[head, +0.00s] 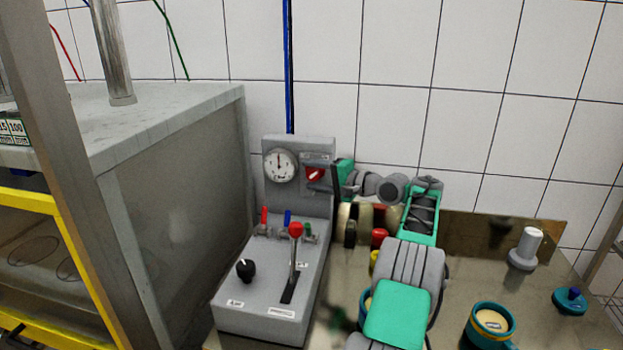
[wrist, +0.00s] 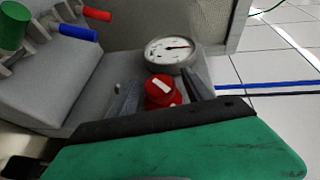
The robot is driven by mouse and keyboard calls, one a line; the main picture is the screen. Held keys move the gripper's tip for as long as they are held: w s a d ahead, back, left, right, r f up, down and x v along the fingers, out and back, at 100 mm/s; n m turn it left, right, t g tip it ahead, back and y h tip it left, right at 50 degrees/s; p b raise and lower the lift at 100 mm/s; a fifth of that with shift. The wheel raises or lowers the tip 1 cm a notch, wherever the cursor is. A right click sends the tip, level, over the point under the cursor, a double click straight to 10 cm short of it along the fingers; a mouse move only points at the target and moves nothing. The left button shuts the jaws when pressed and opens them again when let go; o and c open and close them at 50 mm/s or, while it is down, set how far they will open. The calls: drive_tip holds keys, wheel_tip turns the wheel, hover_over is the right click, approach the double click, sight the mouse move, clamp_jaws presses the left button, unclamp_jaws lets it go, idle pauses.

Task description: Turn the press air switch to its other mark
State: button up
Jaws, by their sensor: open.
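The press air switch is a red knob (head: 314,174) with a white pointer line, on the upright grey panel beside the pressure gauge (head: 280,165). In the wrist view the red knob (wrist: 162,92) sits between the two grey fingers of my open gripper (wrist: 160,97), one on each side. The gauge (wrist: 172,53) is just beyond it there. In the head view my gripper (head: 320,177) is at the panel from the right and partly covers the switch. I cannot tell whether the fingers touch the knob. The marks around it are not readable.
Below the switch, the console (head: 262,302) carries a red-topped lever (head: 295,230), a black knob (head: 245,269) and small coloured valve handles. A large grey cabinet (head: 180,185) stands to the left. Round moulds (head: 490,324) and a white-handled piece (head: 525,250) stand on the bench at right.

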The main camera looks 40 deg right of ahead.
drive_tip(key=shift+w, duration=0.1)
clamp_jaws()
idle(0.7)
